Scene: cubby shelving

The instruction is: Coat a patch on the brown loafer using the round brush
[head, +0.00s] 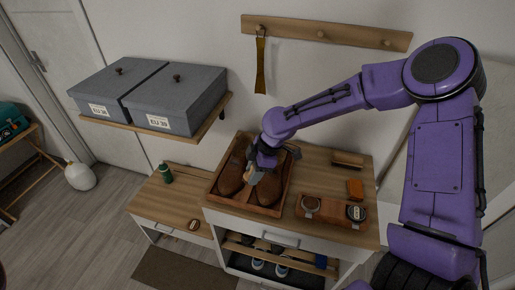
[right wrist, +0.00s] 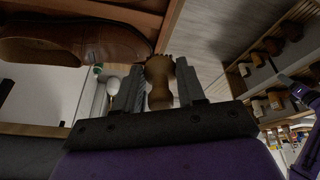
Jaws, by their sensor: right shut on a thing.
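Two brown loafers lie in a wooden tray (head: 222,195) on the cabinet top: a left loafer (head: 232,175) and a right loafer (head: 268,188). A brown loafer (right wrist: 75,42) also shows at the upper left of the right wrist view. My right gripper (head: 255,170) is over the tray, between and above the loafers. It is shut on the round brush, whose turned wooden handle (right wrist: 160,85) stands between the fingers in the right wrist view. My left gripper is not in view.
Right of the tray sit a wooden holder (head: 332,208) with round tins, an orange block (head: 355,189) and a flat brush (head: 347,160). Grey boxes (head: 175,97) sit on a shelf above.

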